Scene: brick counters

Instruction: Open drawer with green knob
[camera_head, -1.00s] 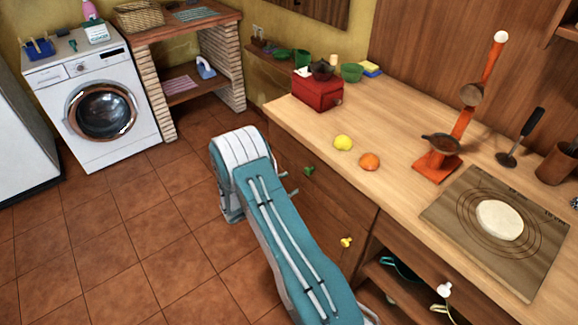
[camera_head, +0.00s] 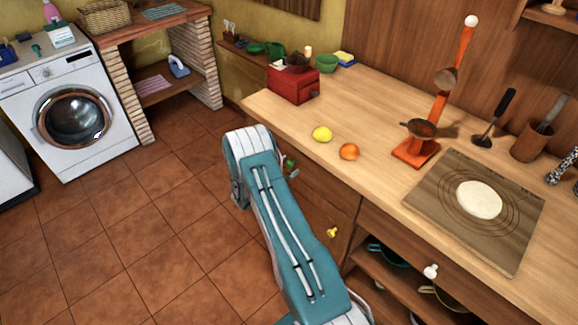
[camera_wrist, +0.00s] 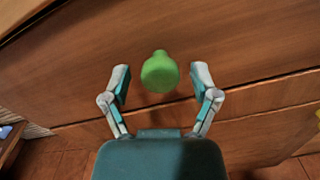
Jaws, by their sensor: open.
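The green knob (camera_wrist: 159,72) is on a brown wooden drawer front (camera_wrist: 240,45) under the counter. In the wrist view it lies between and slightly beyond the two fingertips of my gripper (camera_wrist: 160,78), which is open and not touching it. In the head view the green knob (camera_head: 290,165) shows at the right edge of my arm, partly hidden. My gripper's fingertip (camera_head: 293,173) barely shows there beside the knob. The drawer front looks flush with the cabinet.
A yellow knob (camera_head: 332,232) and a white knob (camera_head: 430,271) are on nearby fronts. The counter (camera_head: 372,120) above holds a lemon (camera_head: 322,134), an orange (camera_head: 349,151) and a red box (camera_head: 293,85). The tiled floor (camera_head: 150,230) to the left is clear.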

